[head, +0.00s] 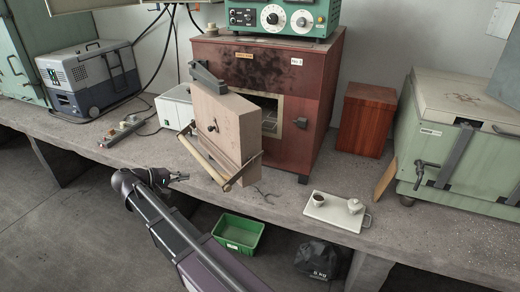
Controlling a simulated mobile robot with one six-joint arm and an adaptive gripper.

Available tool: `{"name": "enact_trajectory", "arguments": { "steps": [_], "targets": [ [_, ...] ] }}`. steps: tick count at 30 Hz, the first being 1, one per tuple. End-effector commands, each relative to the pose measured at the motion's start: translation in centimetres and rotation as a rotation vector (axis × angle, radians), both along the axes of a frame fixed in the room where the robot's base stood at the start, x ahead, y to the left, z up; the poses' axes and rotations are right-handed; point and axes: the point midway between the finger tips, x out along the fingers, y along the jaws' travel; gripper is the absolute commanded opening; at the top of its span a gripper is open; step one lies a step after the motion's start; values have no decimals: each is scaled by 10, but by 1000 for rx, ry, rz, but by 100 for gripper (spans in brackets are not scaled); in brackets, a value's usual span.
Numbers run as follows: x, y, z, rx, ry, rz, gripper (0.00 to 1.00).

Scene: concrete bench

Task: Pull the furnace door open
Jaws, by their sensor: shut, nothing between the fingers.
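The furnace (315,115) is a reddish-brown box with soot marks, standing on the bench. Its thick beige door (222,120) stands open, swung out toward the front left. Part of the chamber opening (270,113) shows to the right of the door. A bar handle (204,162) on brackets runs along the door's lower front. My gripper (184,177) is shut and empty, in front of the bench edge and left of the handle's lower part. It appears apart from the handle. The far side of the door is hidden.
A tray (330,222) with cups lies on the bench right of the door. A red-brown block (366,120) and a green chest (435,150) stand farther right. A green bin (238,233) sits below the bench. A small white box (174,108) stands left of the door.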

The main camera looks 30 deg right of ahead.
Motion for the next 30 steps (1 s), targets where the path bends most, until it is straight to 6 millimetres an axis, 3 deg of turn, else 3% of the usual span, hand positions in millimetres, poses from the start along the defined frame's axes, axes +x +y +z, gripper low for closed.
{"name": "enact_trajectory", "arguments": {
  "steps": [3,12,21,30],
  "targets": [
    [-19,-27,-27,130,39,-37,0],
    [-64,-68,-88,493,110,-128,0],
    [-110,-82,-130,864,133,-217,0],
    [-150,-79,-149,1238,106,-299,0]
  ]
}}
